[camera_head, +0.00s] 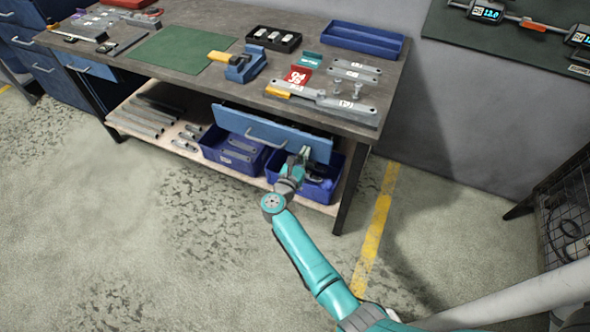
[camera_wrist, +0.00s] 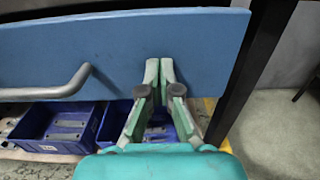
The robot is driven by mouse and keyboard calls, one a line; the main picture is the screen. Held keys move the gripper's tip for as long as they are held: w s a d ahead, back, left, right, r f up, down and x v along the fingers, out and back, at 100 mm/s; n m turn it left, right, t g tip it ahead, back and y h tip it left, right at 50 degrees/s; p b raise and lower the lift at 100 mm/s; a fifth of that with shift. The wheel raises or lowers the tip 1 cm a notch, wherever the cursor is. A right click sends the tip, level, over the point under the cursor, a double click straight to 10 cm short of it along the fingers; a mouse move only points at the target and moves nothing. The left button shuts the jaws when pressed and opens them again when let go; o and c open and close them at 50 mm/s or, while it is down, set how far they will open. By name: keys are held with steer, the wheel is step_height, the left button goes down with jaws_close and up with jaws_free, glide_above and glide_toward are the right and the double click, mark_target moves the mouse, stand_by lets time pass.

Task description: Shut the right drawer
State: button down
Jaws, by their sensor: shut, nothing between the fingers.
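The right drawer (camera_head: 277,133) is a blue front under the right part of the workbench. Its front stands out from the bench edge, so it is partly open. It has a grey bar handle (camera_head: 266,139), which also shows at the left in the wrist view (camera_wrist: 50,92). My gripper (camera_head: 302,156) is shut and empty, at the right part of the drawer front. In the wrist view the fingertips (camera_wrist: 159,66) are together in front of the blue panel, right of the handle. I cannot tell whether they touch it.
Blue bins (camera_head: 235,150) with metal parts stand on the lower shelf, below the drawer. A dark table leg (camera_head: 350,190) is right of my gripper. The benchtop (camera_head: 180,85) holds a vise (camera_head: 243,66), trays and brackets. The floor in front is clear.

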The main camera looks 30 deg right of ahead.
mark_target(311, 142)
steer(key=x, duration=0.5)
steer(key=shift+w+d, duration=0.1)
steer(key=shift+r, duration=0.1)
steer(key=shift+d, duration=0.15)
